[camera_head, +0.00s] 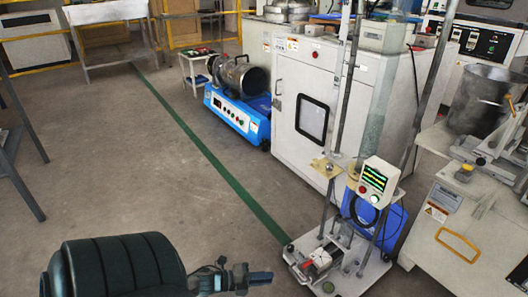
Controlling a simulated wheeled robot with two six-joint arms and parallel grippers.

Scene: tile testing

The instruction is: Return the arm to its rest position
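My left arm (115,266), dark and ribbed, comes in at the bottom left. Its gripper (262,278) points right, low in the view, over the grey floor. I see the gripper from the side as a small dark, bluish tip, and the gap between its fingers does not show clearly. No object shows at its tip. My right gripper is not in view.
A testing stand with a white base (345,275) and a display box (378,181) stands just right of the gripper. A white cabinet (345,75) and a blue machine (232,110) are behind. Open floor (130,170) with a green line lies left.

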